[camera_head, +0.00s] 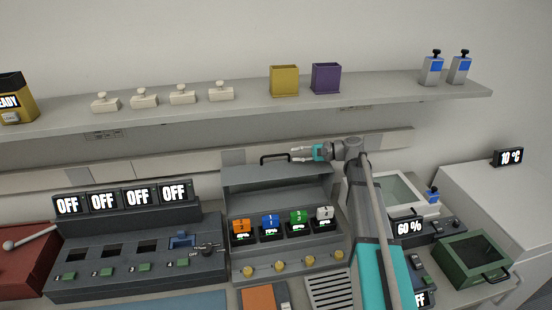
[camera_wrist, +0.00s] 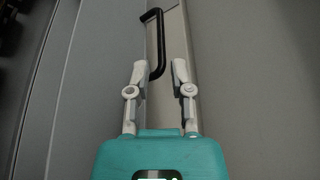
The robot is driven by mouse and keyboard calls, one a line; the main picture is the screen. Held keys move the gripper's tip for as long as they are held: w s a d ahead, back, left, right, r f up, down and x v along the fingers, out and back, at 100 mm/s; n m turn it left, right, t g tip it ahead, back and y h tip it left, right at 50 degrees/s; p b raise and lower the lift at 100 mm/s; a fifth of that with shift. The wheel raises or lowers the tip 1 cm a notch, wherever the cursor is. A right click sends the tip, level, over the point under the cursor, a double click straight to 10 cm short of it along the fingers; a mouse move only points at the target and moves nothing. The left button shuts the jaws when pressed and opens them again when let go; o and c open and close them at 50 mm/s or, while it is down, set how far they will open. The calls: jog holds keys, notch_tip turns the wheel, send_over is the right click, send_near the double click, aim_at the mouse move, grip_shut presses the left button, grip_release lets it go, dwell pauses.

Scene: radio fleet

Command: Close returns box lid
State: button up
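A grey box (camera_head: 322,255) stands at the middle of the bench in the head view, its lid (camera_head: 250,178) raised at the back. I take it for the returns box; no label shows. A black bar handle (camera_head: 275,158) is on the lid's upper edge. My gripper (camera_head: 294,154) is just right of the handle, pointing left. In the wrist view my gripper (camera_wrist: 159,72) has its two fingers apart, with the near end of the handle (camera_wrist: 154,42) between or just beyond the tips. Whether they touch is unclear.
Orange, blue, green and white units (camera_head: 270,222) sit inside the box. A shelf (camera_head: 250,105) with bins runs above my gripper. Dark chargers (camera_head: 130,265) showing OFF stand left. A green lidded case (camera_head: 470,262) is at right, beyond my arm.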

aim_at(278, 156)
jog(key=shift+b+x, duration=0.7)
jog(key=shift+x, duration=3.25)
grip_shut()
